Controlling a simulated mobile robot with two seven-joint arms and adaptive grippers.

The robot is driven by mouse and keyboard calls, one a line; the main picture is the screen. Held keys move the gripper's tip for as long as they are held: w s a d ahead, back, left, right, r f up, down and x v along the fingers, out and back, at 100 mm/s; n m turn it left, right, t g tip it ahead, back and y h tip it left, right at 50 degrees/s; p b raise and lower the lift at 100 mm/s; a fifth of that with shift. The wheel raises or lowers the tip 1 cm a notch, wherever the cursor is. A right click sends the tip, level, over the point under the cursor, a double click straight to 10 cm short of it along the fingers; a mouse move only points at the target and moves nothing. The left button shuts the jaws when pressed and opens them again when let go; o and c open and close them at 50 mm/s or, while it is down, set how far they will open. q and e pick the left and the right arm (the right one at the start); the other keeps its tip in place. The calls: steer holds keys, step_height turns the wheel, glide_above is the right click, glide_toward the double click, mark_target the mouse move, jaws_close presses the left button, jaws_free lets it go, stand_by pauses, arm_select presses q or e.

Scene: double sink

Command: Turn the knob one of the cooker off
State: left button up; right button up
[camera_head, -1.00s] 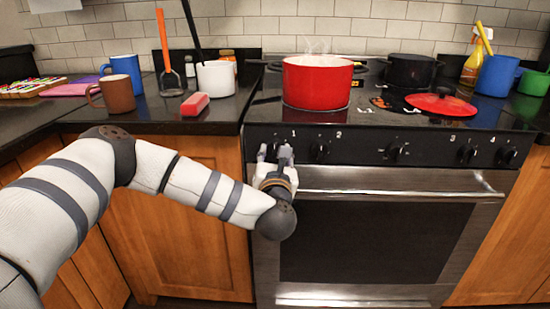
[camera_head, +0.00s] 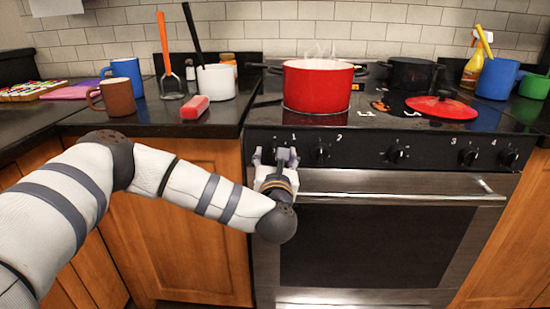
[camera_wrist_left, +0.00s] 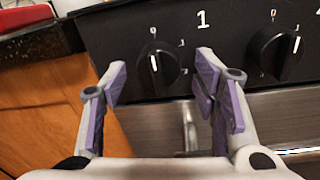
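Knob one (camera_wrist_left: 157,68) of the cooker is a black dial in the left wrist view, left of the white number 1 (camera_wrist_left: 203,19). Its white mark points up, towards the small 0 above it. My left gripper (camera_wrist_left: 158,78) is open and empty, its two purple-padded fingers apart below and to either side of the knob. In the head view my left gripper (camera_head: 274,156) is in front of the left end of the cooker's control panel (camera_head: 370,149). My right gripper is not in view.
Knob two (camera_wrist_left: 277,51) is close to the right finger. The oven handle (camera_head: 400,198) runs below the panel. A steaming red pot (camera_head: 317,85) stands on the hob, with a red lid (camera_head: 441,107) to its right. A counter with mugs is at left.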

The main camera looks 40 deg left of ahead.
arm_select(q)
steer(key=v, duration=0.7)
steer(key=shift+s, duration=0.25)
steer(key=shift+d, duration=0.2)
